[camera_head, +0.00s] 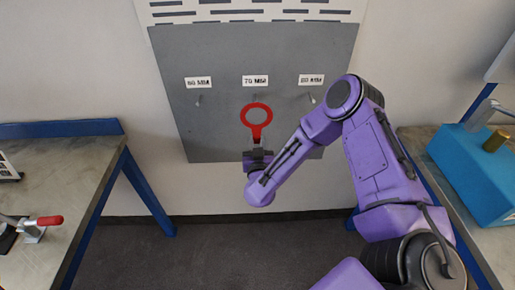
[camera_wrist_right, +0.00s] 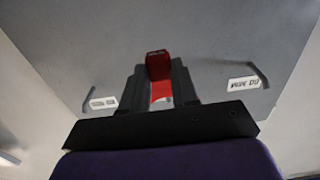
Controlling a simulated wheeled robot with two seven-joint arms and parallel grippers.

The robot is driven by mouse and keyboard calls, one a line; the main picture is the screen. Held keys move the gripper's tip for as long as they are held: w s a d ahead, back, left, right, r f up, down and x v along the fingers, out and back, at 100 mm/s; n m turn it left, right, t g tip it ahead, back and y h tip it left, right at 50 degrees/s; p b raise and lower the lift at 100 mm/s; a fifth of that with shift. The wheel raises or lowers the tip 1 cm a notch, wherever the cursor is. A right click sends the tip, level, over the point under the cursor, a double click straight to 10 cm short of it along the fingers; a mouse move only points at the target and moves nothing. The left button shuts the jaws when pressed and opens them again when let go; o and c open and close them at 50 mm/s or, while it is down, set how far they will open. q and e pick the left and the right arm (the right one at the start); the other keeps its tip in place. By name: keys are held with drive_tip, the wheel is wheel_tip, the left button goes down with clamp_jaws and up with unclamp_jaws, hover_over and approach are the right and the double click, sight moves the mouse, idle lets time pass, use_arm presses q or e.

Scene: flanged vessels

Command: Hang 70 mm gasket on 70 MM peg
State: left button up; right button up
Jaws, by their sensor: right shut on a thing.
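The red ring gasket (camera_head: 243,116) is upright in front of the grey board, its ring at the top and its tab pointing down. My right gripper (camera_head: 257,146) is shut on the tab from below. In the right wrist view, the red tab (camera_wrist_right: 158,66) sits between the two fingers of the gripper (camera_wrist_right: 160,82). The 70 MM label (camera_head: 255,81) is directly above the ring. The 70 MM peg (camera_head: 254,97) shows faintly between label and ring; the ring's top edge is close under it in the picture. I cannot tell the depth gap. My left gripper is out of view.
The grey board (camera_head: 180,60) also bears a left peg (camera_head: 198,99) and a right peg (camera_head: 312,99), both bare. A workbench (camera_head: 60,160) with a red-handled clamp (camera_head: 48,221) stands left. A blue box (camera_head: 475,170) is on the right bench.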

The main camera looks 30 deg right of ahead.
drive_tip(key=shift+f+b+x, duration=0.1)
drive_tip(key=shift+b+x, duration=0.3)
drive_tip(key=shift+x, duration=0.55)
drive_tip(key=shift+f+b+x, duration=0.15)
drive_tip(key=shift+b+x, duration=0.25)
drive_tip(key=shift+x, duration=0.55)
drive_tip(key=shift+b+x, duration=0.85)
drive_tip(key=shift+x, duration=0.6)
drive_tip(key=shift+w+d+f+b, duration=0.3)
drive_tip(key=shift+w+d+f, duration=0.1)
drive_tip(key=shift+w+f, duration=0.1)
drive_tip(key=o, duration=1)
drive_tip(key=shift+c, duration=0.2)
